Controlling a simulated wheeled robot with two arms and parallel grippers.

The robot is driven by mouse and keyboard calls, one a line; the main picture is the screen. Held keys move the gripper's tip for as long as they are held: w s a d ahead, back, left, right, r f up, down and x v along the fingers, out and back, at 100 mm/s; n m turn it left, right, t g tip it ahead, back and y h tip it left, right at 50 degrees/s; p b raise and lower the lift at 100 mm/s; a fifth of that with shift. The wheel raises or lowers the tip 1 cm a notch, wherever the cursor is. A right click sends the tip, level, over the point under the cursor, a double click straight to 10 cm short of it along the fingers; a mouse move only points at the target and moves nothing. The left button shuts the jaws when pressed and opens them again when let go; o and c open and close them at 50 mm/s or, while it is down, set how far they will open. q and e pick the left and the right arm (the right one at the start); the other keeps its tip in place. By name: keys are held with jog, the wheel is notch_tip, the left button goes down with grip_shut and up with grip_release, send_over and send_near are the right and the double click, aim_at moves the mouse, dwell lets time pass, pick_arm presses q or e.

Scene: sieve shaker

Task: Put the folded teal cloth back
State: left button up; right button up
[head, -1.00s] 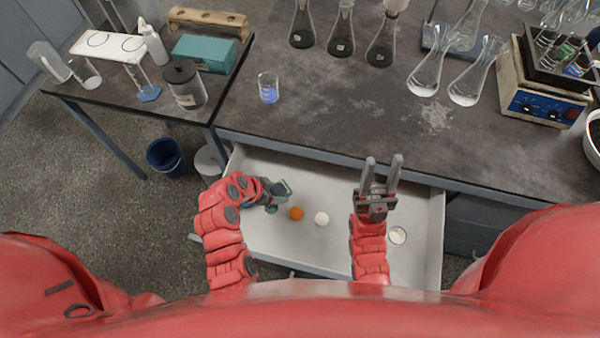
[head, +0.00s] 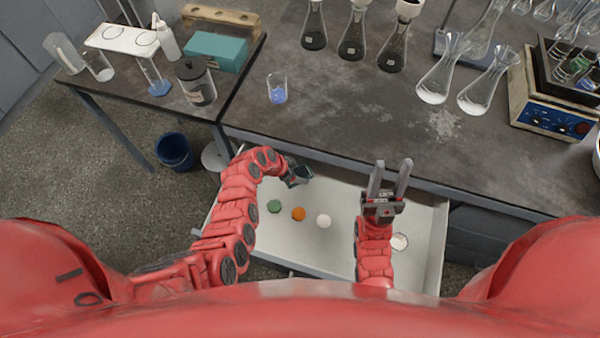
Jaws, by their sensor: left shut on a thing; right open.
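My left gripper (head: 299,174) is over the back left part of the open drawer (head: 330,258), close to the bench's front edge. It is shut on a small dark teal piece that looks like the folded teal cloth (head: 301,177); the fingers and wrist hide much of it. I cannot tell whether the cloth touches the drawer floor. My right gripper (head: 389,178) is open and empty, fingers pointing toward the bench, above the right half of the drawer.
In the drawer lie a green disc (head: 274,206), an orange disc (head: 298,214), a white disc (head: 323,221) and a small round dish (head: 399,242). A beaker with blue liquid (head: 277,88) stands on the bench (head: 350,110). A teal box (head: 217,51) sits on the left table.

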pick_arm(q)
jog(key=shift+w+d+f+b, duration=0.1)
jog(key=shift+w+b, duration=0.05)
jog(key=shift+w, duration=0.45)
jog(key=shift+w+d+f+b, duration=0.1)
jog(key=shift+w+b, duration=0.05)
jog(key=shift+w, duration=0.4)
notch_tip(320, 180, down, 3)
jog(key=shift+r+b, duration=0.1)
jog(key=shift+b, duration=0.85)
jog(key=shift+s+f, duration=0.1)
jog(key=shift+f, duration=0.25)
jog(key=o, duration=1.5)
